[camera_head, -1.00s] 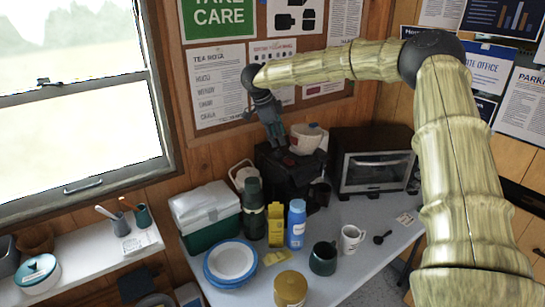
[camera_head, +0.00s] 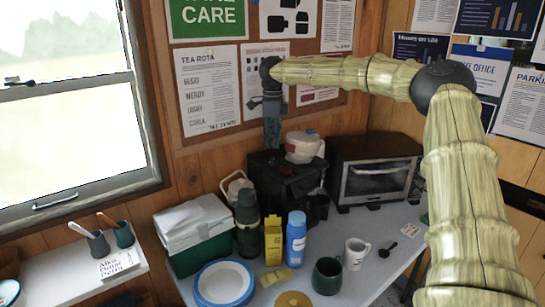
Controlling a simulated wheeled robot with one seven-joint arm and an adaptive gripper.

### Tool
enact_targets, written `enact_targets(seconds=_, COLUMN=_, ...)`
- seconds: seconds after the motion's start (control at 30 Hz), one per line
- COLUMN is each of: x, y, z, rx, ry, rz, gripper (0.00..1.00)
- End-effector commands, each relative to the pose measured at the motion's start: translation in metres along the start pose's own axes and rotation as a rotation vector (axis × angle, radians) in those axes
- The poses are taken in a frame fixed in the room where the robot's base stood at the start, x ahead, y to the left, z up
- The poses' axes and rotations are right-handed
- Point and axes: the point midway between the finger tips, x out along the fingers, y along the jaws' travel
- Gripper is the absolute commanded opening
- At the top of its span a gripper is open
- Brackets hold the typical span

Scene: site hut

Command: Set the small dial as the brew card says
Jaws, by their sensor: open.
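A black brewing machine (camera_head: 274,187) stands at the back of the table, against the wooden wall. A small reddish spot shows on its top, but I cannot make out a small dial or its setting. My gripper (camera_head: 271,146) points almost straight down, with its tips at the machine's rear top edge in the picture. Whether they touch it I cannot tell. It is open and nothing shows between its fingers. A small white card (camera_head: 424,219) lies at the table's right edge, too small to read. I cannot tell whether it is the brew card.
In front stand a dark green flask (camera_head: 248,222), a yellow carton (camera_head: 273,240), a blue bottle (camera_head: 295,238) and mugs. A green cool box (camera_head: 196,245) is at left.

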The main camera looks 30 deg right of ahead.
Motion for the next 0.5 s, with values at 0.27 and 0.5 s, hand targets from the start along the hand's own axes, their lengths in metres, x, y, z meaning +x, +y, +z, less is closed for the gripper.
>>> enact_targets(seconds=0.27, x=0.044, y=0.0, z=-0.001, rx=0.001, ry=0.001, rz=0.0, gripper=0.45)
enact_targets(seconds=0.5, x=0.067, y=0.0, z=0.0, rx=0.0, ry=0.0, rz=0.0, gripper=0.45)
